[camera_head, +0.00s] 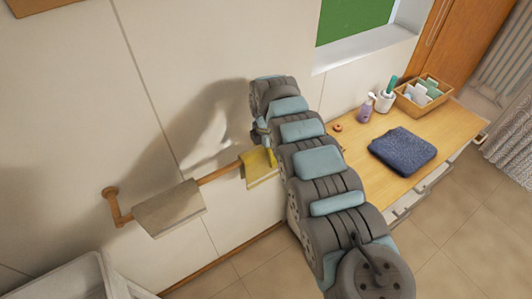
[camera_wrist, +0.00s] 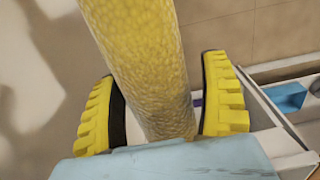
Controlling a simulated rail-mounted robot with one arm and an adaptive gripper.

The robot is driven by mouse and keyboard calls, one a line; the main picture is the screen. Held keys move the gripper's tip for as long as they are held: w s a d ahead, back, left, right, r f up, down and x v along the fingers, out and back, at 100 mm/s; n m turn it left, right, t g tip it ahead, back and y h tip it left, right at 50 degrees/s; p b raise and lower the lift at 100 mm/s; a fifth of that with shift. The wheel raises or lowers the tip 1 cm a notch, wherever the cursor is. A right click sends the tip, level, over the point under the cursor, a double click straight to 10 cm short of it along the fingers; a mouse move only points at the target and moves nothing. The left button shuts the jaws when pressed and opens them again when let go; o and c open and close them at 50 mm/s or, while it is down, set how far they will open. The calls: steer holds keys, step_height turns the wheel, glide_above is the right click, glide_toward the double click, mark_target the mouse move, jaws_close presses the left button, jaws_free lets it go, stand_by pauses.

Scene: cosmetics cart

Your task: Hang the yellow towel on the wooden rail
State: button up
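The yellow towel (camera_head: 259,169) is at the right part of the wooden rail (camera_head: 219,174) on the wall in the head view. It appears to lie over the rail, but my arm hides its right side and the rail's right end. In the wrist view the towel (camera_wrist: 140,55) runs as a thick yellow fold down between the fingers. My gripper (camera_wrist: 163,110) has its yellow fingers spread wide, one on each side of the towel. In the head view my arm mostly hides the gripper.
A pale towel (camera_head: 168,208) hangs on the rail's left part. A white basin (camera_head: 75,282) stands lower left. On the right, a wooden counter (camera_head: 365,190) holds a folded blue towel (camera_head: 402,151), a purple bottle (camera_head: 366,110), a white cup (camera_head: 384,102) and a wooden box (camera_head: 424,97).

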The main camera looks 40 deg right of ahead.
step_height(320, 180, up, 12)
stand_by(0.8)
